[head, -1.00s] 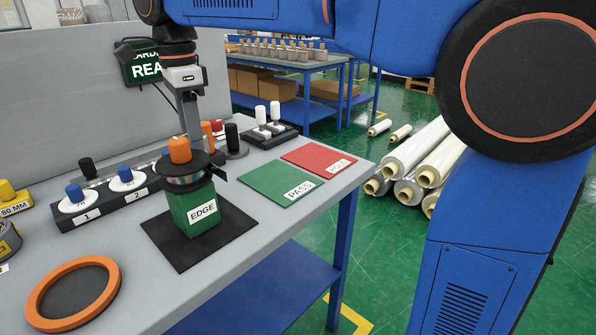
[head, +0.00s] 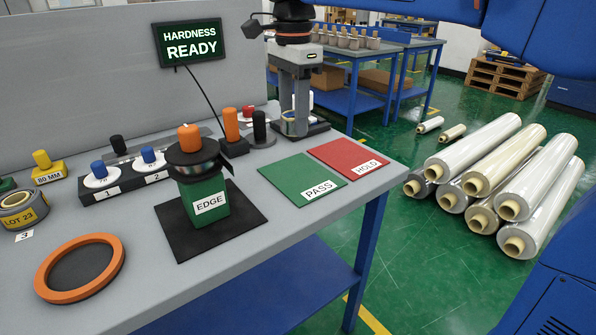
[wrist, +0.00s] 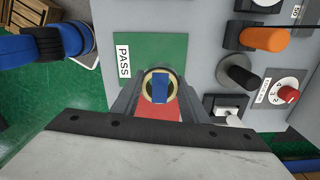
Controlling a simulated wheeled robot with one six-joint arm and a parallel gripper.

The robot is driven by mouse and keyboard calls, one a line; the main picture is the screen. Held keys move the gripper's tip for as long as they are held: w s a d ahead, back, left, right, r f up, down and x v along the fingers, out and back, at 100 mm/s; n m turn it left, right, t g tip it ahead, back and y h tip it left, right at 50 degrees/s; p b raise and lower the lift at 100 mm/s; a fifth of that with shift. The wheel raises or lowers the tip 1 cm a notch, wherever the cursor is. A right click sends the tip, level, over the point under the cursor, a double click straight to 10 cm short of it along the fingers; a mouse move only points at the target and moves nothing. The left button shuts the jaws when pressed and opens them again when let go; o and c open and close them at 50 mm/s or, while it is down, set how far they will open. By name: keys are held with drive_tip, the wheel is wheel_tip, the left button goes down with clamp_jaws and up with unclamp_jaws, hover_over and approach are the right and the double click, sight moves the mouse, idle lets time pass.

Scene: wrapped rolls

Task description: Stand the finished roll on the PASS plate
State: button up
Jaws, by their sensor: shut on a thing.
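My gripper (head: 291,118) points down at the back of the bench, behind the PASS and HOLD plates. In the wrist view my gripper (wrist: 159,98) is shut on a small roll (wrist: 147,80) with a pale ring-shaped rim and blue in its middle. In the head view the roll is hard to make out between the fingers. The green PASS plate (head: 298,170) is bare and shows above the roll in the wrist view (wrist: 180,50). The red HOLD plate (head: 338,150) lies to its right, also bare.
The green EDGE block (head: 190,220) with a black disc and orange knob stands left of PASS on a black mat. A black post (head: 259,126) and orange handle (head: 231,124) stand left of my gripper. Large wrapped rolls (head: 500,160) lie on the floor.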

sight(295, 172)
drive_tip(key=shift+d+f, duration=0.1)
drive_tip(key=shift+f, duration=4.9)
drive_tip(key=shift+f, duration=0.1)
drive_tip(key=o, duration=1.1)
wheel_tip(295, 172, up, 12)
drive_tip(key=shift+r, duration=0.1)
